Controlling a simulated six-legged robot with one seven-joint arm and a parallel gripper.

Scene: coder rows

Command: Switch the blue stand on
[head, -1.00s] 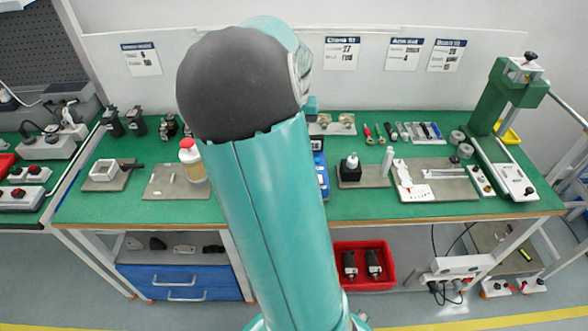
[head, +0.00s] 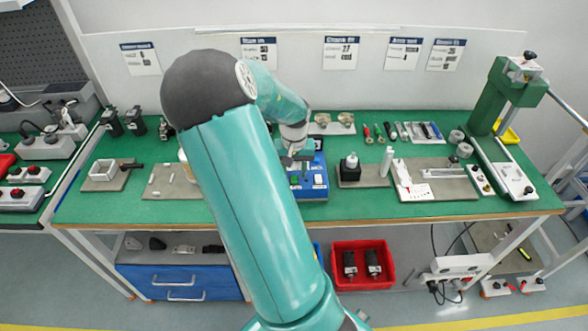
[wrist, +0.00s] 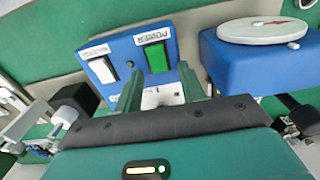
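The blue stand (head: 317,186) is on the green bench near the middle, partly hidden by my arm. In the wrist view its blue panel (wrist: 122,66) carries a white rocker switch (wrist: 103,70) and a green rocker switch (wrist: 155,57) with a label that appears to read POWER. My gripper (head: 298,163) is above the stand in the head view. In the wrist view my gripper (wrist: 159,72) is open and empty, its two fingers pointing at the panel near the green switch. I cannot tell whether a fingertip touches it.
A blue block with a white round dial (wrist: 262,32) is close on the right in the wrist view. A black block with a white bottle (head: 351,168) stands right of the stand. A red bin (head: 363,263) is below the bench.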

